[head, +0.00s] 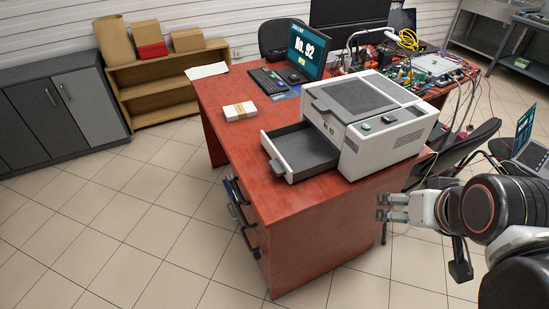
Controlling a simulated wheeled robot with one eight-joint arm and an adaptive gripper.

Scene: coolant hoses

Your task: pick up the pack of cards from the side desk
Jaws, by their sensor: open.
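A small white block with a tan band (240,111), which looks like the pack of cards, lies flat on the reddish desk (225,88), left of the printer-like machine. Nothing covers it. My gripper (380,207) is at the lower right, in front of the desk's right side, with its fingers pointing left. It is open, with nothing seen between its fingers. It is well apart from the pack, with the machine and the desk corner between them in the picture.
The grey-white machine (385,140) has its tray (300,150) pulled out towards the left. A monitor (306,50), keyboard (268,80) and cluttered electronics (430,65) stand farther back. Black chairs are at the right. The tiled floor (130,220) left of the desk is clear.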

